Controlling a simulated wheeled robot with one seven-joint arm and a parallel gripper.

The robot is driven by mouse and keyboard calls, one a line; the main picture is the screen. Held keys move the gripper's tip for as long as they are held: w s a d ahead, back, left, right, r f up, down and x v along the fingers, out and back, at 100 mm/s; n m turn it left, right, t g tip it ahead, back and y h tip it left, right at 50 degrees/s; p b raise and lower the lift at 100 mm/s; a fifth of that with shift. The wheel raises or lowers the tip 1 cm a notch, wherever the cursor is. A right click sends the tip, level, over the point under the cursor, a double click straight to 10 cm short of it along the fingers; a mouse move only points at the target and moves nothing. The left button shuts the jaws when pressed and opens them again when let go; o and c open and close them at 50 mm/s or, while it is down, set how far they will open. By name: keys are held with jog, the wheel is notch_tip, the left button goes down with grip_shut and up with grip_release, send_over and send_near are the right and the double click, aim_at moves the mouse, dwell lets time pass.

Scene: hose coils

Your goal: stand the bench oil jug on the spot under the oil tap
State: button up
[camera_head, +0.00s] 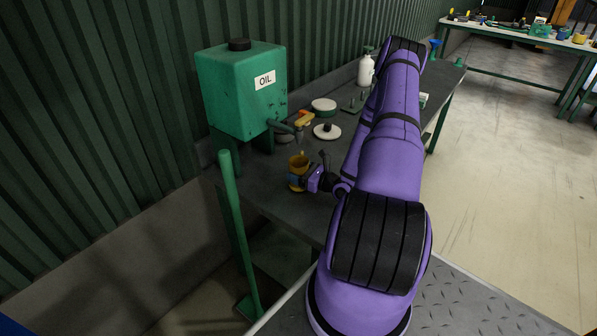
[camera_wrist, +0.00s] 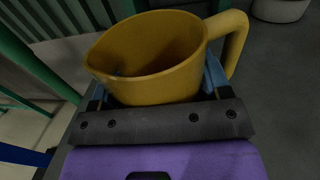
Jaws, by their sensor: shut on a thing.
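The yellow oil jug (camera_head: 299,162) is at the near left end of the dark workbench, left of my gripper (camera_head: 309,180). In the wrist view the jug (camera_wrist: 150,55) looks upright, with its mouth open, its spout to the left and its handle to the right. My gripper (camera_wrist: 158,95) is shut on the jug's body, with blue fingers on both sides. The green oil tank (camera_head: 240,90) labelled OIL stands behind, and its tap (camera_head: 284,126) sticks out above the bench. The jug is nearer the camera than the tap. Whether its base touches the bench is hidden.
A round white-topped item (camera_head: 327,131), an orange-handled tool (camera_head: 305,118), a green-and-white round item (camera_head: 324,106) and a white bottle (camera_head: 366,68) are farther along the bench. Corrugated wall runs behind.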

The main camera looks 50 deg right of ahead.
jog(key=shift+f, duration=0.25)
jog(key=o, duration=1.1)
jog(key=shift+c, duration=0.2)
jog(key=shift+s, duration=0.2)
jog(key=shift+v, duration=3.8)
jog(key=v, duration=1)
jog(key=shift+s+d, duration=0.1)
jog(key=shift+s, duration=0.3)
